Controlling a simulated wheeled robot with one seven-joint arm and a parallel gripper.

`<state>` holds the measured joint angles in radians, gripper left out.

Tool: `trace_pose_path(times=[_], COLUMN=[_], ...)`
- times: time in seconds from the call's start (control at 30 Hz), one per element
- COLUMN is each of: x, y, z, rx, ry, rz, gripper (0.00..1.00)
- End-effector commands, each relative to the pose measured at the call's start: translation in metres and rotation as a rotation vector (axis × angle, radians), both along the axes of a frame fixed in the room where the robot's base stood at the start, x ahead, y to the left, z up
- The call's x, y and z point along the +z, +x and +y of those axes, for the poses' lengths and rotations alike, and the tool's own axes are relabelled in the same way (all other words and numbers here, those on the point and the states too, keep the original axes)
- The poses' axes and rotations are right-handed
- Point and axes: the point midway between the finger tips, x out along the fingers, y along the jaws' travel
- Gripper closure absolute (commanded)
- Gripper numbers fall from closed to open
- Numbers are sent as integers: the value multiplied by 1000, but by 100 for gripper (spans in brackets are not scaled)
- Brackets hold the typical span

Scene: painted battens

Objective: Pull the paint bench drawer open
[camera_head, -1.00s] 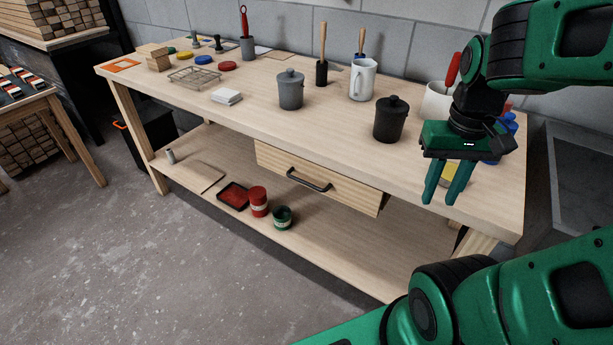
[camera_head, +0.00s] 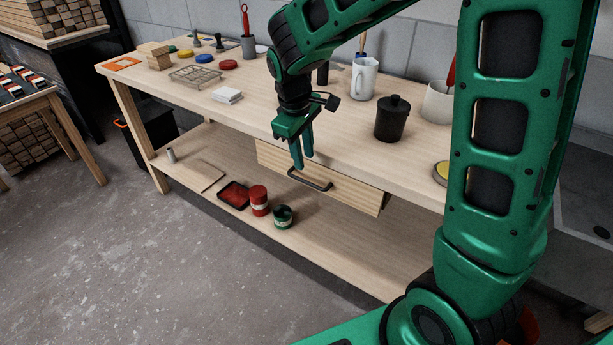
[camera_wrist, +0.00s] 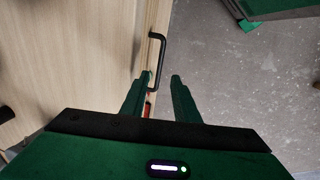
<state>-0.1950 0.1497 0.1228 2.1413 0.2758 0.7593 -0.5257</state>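The paint bench (camera_head: 140,85) is a pale wooden table with a lower shelf. Its drawer (camera_head: 345,190) sits under the top with a dark bar handle (camera_head: 311,180) on its front. The drawer looks shut. My gripper (camera_head: 303,163) points down in front of the bench edge, close to the handle's left part. In the wrist view the handle (camera_wrist: 158,60) lies ahead of my gripper (camera_wrist: 160,76), nearer the left finger. The fingers are apart with nothing between them. I cannot tell whether a finger touches the handle.
On the bench stand a black lidded jar (camera_head: 392,120), a white mug (camera_head: 363,80) and a pale pot (camera_head: 437,103). Red (camera_head: 259,200) and green (camera_head: 283,216) cans and a red tray (camera_head: 233,195) are on the lower shelf. The floor (camera_head: 190,270) in front is clear.

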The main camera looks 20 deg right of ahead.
Motion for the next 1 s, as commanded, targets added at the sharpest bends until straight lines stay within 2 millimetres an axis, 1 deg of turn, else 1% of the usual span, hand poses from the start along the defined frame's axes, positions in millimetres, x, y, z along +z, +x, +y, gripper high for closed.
trace_pose_path(times=[0.03, 0.3, 0.5, 0.7, 0.93, 0.97, 1.0], x=[-9, -56, -80, -89, -89, -89, -89], y=[0, 5, 8, 9, 9, 9, 9], z=[-2, -11, -14, -16, -16, -16, -16], rx=[-2, -4, -5, -5, -5, -5, -5], ry=[-1, -1, 0, -1, 0, 0, 0], rz=[4, 5, 2, 1, 0, 0, 0], gripper=[72, 72, 72, 72, 72, 74, 84])
